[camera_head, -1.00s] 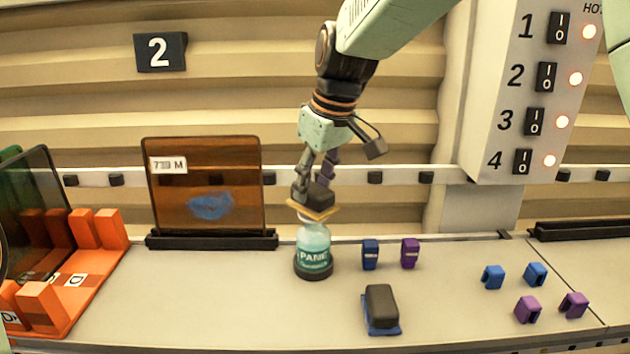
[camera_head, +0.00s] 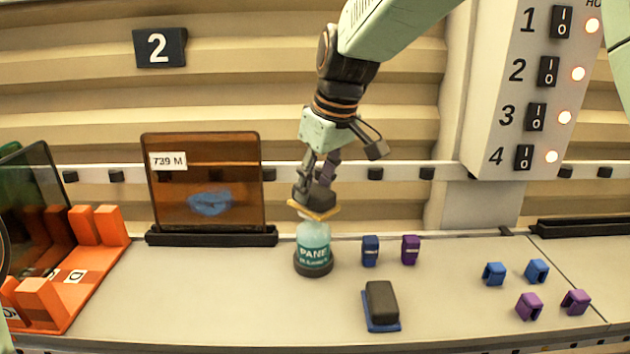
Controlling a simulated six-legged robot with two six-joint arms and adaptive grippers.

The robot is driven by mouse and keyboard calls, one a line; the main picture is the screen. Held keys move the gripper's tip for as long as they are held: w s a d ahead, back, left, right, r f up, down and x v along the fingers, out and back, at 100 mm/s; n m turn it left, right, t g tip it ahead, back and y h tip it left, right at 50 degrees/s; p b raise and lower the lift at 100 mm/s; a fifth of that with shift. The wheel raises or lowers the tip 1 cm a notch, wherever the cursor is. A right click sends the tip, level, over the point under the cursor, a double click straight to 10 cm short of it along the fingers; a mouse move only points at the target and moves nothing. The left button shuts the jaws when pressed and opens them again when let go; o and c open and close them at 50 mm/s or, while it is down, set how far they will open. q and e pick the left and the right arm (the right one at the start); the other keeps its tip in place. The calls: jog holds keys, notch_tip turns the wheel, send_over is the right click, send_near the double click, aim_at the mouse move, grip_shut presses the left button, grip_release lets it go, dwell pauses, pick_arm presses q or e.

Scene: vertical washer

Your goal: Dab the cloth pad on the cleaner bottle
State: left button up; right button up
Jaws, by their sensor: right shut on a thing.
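The cleaner bottle (camera_head: 313,254) stands upright on the bench, pale teal with a "PANE" label and a dark base. My right gripper (camera_head: 316,190) is right above it, pointing down and shut on the cloth pad (camera_head: 314,210). The pad has a dark grip block and a yellowish cloth underside, which is tilted a little. The pad's underside is at the bottle's top and appears to touch it; the exact contact is hidden. My left gripper is not in view.
An amber pane (camera_head: 205,180) with a blue smear stands in a black holder left of the bottle. A dark block on a blue base (camera_head: 381,306) lies to the right front. Small blue and purple clips (camera_head: 536,270) lie farther right. An orange rack (camera_head: 70,285) is at left.

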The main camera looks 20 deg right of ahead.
aim_at(316, 190)
jog(key=shift+s, duration=0.1)
jog(key=shift+a+f, duration=0.1)
jog(key=shift+f, duration=0.45)
dwell(0.3)
jog(key=shift+r, duration=0.1)
dwell(0.3)
notch_tip(316, 190, up, 2)
jog(key=shift+r+p, duration=0.25)
jog(key=shift+p, duration=0.9)
jog(key=shift+r, duration=2.2)
